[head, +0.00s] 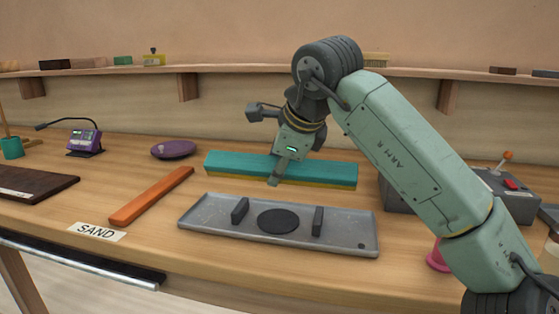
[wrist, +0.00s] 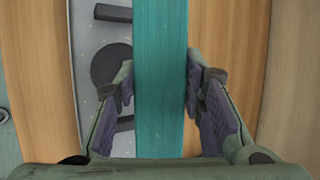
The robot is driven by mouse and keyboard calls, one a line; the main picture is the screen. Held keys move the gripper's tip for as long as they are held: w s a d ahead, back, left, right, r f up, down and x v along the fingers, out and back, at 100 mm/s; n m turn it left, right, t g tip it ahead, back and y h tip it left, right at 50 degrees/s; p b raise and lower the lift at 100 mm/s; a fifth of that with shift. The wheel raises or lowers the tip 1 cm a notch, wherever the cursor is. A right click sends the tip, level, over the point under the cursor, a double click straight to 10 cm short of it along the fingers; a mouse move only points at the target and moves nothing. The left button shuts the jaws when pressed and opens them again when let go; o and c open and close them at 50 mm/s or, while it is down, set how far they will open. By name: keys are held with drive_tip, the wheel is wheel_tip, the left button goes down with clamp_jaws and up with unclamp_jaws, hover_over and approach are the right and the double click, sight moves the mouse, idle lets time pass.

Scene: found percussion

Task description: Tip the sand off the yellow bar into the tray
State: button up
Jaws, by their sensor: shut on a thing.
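A long bar (head: 325,173), teal on top with a yellow lower edge, lies level behind the tray. It also shows as a teal strip in the wrist view (wrist: 160,60). My gripper (head: 280,172) is shut on this bar near its middle, with one finger on each long side (wrist: 160,95). The grey metal tray (head: 215,212) sits in front of the bar, with a dark disc (head: 278,221) and two dark upright blocks in it. I can make out no sand on the bar. I cannot tell whether the bar is off the table.
An orange bar (head: 152,196) lies left of the tray, beside a SAND label (head: 97,231). A purple disc (head: 174,149) and a purple device (head: 83,139) stand further back left. A grey control box (head: 405,196) stands right of the teal bar. A shelf (head: 225,70) runs behind.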

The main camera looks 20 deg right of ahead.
drive_tip(key=shift+r+m+g+y+p, duration=0.5)
drive_tip(key=shift+r+g+y+p, duration=1.3)
drive_tip(key=shift+p, duration=4.15)
drive_tip(key=shift+f+g+p, duration=0.2)
drive_tip(key=shift+g+p, duration=0.3)
drive_tip(key=shift+p, duration=0.15)
